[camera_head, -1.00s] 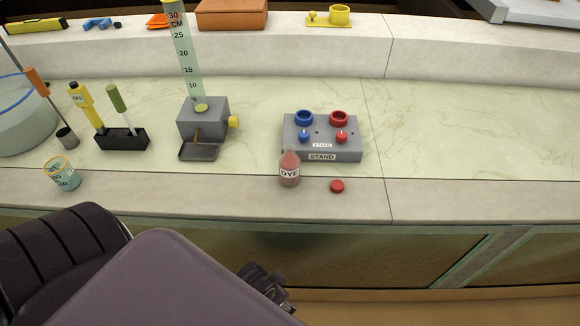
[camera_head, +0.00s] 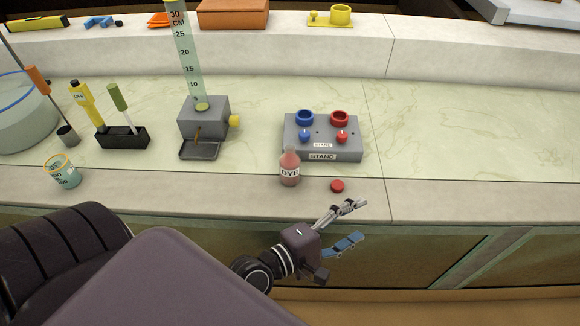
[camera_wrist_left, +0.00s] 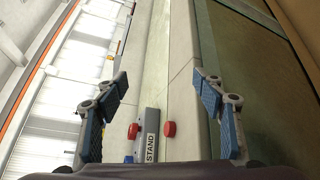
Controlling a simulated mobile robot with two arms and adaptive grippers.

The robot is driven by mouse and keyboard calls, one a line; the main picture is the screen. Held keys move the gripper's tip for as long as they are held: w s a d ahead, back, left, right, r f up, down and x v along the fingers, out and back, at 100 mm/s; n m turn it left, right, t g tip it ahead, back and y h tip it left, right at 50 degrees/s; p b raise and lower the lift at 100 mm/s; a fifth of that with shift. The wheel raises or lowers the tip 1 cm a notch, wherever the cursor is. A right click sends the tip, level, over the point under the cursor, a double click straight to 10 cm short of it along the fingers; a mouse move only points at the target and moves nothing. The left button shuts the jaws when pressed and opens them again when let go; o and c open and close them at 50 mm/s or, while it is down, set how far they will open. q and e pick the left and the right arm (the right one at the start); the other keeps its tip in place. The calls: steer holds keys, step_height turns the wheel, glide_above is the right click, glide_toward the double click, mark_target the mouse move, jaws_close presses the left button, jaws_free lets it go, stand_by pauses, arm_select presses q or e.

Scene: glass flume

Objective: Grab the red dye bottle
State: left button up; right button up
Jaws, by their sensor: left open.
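The red dye bottle (camera_head: 290,168) stands upright on the front stone ledge, with a white DYE label, just in front of the grey stand. A round red cap (camera_head: 337,186) lies on the ledge to its right; it also shows in the left wrist view (camera_wrist_left: 169,129). My left gripper (camera_head: 354,224) is open and empty, in front of the ledge, to the right of the bottle and nearer to me. In the left wrist view its fingers (camera_wrist_left: 160,92) are spread apart with nothing between their tips. The bottle cannot be made out there. My right gripper is not in view.
The grey stand (camera_head: 322,152) with blue and red rings and knobs is behind the bottle. A grey box with a tall ruler (camera_head: 203,120), a black tool holder (camera_head: 123,138) and a small cup (camera_head: 63,173) stand to the left. The counter right of the stand is clear.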

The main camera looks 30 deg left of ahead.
arm_select(q)
steer(key=w+a+n+t+y, duration=0.2)
steer(key=a+n+t+y, duration=0.15)
steer(key=a+n, duration=0.45)
steer(key=n+g+y, duration=0.1)
steer(key=n+y, duration=0.8)
steer(key=n, duration=0.5)
glide_toward(288, 174)
steer(key=x, duration=0.5)
steer(key=shift+r, duration=0.15)
steer(key=shift+w+a+n+g+y, duration=0.15)
steer(key=shift+a+n+g+y, duration=0.15)
steer(key=shift+n, duration=0.1)
steer(key=p+x, duration=0.1)
steer(key=x, duration=0.2)
steer(key=p+x, duration=0.1)
steer(key=x, duration=0.3)
steer(key=shift+d, duration=0.25)
steer(key=shift+w+f, duration=0.2)
steer(key=c, duration=1.2)
steer(key=shift+c, duration=0.6)
steer(key=shift+r, duration=0.15)
